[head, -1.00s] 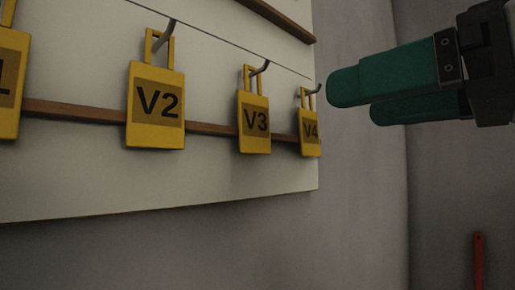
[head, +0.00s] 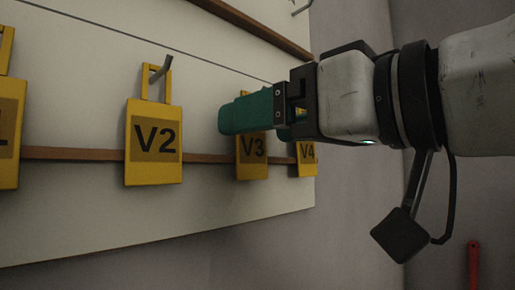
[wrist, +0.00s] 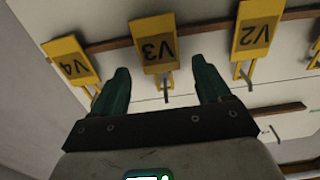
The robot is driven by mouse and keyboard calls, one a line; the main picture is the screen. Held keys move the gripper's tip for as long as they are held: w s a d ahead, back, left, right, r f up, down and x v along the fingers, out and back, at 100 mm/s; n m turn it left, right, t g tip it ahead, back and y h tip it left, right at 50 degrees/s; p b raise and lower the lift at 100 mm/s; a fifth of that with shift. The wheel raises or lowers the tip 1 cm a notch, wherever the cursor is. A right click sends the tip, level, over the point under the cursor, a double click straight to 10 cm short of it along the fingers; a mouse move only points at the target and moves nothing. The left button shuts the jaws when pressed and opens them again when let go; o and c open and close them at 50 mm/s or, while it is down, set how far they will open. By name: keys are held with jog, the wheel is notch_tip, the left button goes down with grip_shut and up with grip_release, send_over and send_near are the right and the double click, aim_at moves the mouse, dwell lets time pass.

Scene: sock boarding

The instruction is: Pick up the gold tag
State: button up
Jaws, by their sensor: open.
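Gold-yellow tags marked V2 (head: 154,142), V3 (head: 252,166) and V4 (head: 306,160) hang on the white board, with part of another at the left edge. My gripper (head: 228,116) has green fingers and is in front of the upper part of V3 in the head view, hiding its loop and hook. In the wrist view the open, empty fingers (wrist: 166,80) stand on either side of the V3 tag's hook, with V3 (wrist: 157,48) upside down just beyond them. V2 (wrist: 254,38) and V4 (wrist: 72,62) lie to either side.
The white board (head: 90,225) has brown wooden rails (head: 75,154) across it. Metal hooks stick out, including a bare one (head: 301,7) at the upper right. A grey wall (head: 350,215) and a red bar (head: 473,265) are at the right.

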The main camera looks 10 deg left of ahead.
jog(key=shift+w+a, duration=0.25)
jog(key=shift+a, duration=0.05)
jog(key=c, duration=1.1)
jog(key=shift+d, duration=0.1)
jog(key=s+d+r, duration=0.2)
jog(key=s+d, duration=0.1)
jog(key=s+d+r+b, duration=0.1)
jog(key=s+d+r, duration=0.1)
jog(key=d+r, duration=0.1)
jog(key=s+d+r+b, duration=0.1)
jog(key=s+d+r, duration=0.2)
jog(key=d, duration=0.1)
jog(key=shift+s+d, duration=0.3)
jog(key=shift+d, duration=0.1)
